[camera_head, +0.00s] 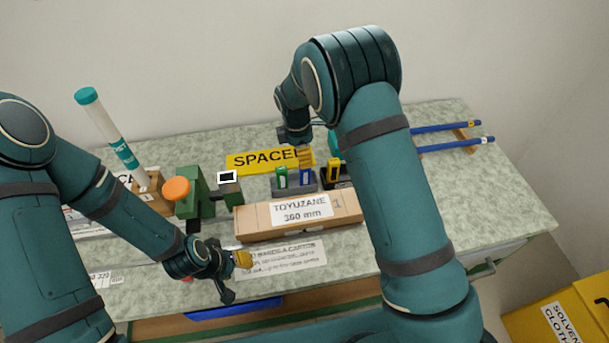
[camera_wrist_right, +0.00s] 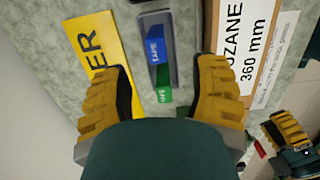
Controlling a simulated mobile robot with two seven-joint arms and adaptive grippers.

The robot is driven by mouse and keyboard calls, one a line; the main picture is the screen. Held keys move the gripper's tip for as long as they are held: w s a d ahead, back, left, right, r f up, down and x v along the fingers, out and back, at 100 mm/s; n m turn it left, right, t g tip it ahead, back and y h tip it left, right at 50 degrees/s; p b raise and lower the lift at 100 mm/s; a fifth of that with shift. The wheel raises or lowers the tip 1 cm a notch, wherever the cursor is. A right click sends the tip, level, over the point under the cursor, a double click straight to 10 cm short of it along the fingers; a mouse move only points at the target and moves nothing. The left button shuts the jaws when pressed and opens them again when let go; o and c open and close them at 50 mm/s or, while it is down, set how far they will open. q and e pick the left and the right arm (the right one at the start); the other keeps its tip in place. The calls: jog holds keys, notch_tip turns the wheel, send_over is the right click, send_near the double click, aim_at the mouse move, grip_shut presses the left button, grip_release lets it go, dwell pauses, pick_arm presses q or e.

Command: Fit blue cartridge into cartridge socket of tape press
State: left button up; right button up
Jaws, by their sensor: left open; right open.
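In the right wrist view the blue cartridge (camera_wrist_right: 156,45) lies ahead, between the lines of the fingers. My right gripper (camera_head: 304,157) is open and empty above the rack; its spread fingers (camera_wrist_right: 162,85) frame the right wrist view. The tape press (camera_head: 192,200) is green with an orange knob and stands left of the rack. Its socket cannot be made out clearly. My left gripper (camera_head: 240,268) is open and low over the front of the table.
A long TOYUZANE carton (camera_head: 298,216) lies in front of the rack. A yellow SPACER sign (camera_head: 255,160) lies behind it. A white tube with a teal cap (camera_head: 108,130) leans at the left. Blue rods (camera_head: 445,146) rest on supports at the right.

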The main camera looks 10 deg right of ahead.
aim_at(305, 175)
jog(key=shift+w+d+f, duration=0.15)
jog(key=shift+d+f, duration=0.05)
jog(key=shift+f, duration=1.45)
jog(key=shift+w+d+f, duration=0.1)
jog(key=shift+d+f, duration=0.05)
jog(key=shift+f, duration=1.5)
jog(key=shift+c, duration=0.2)
grip_shut()
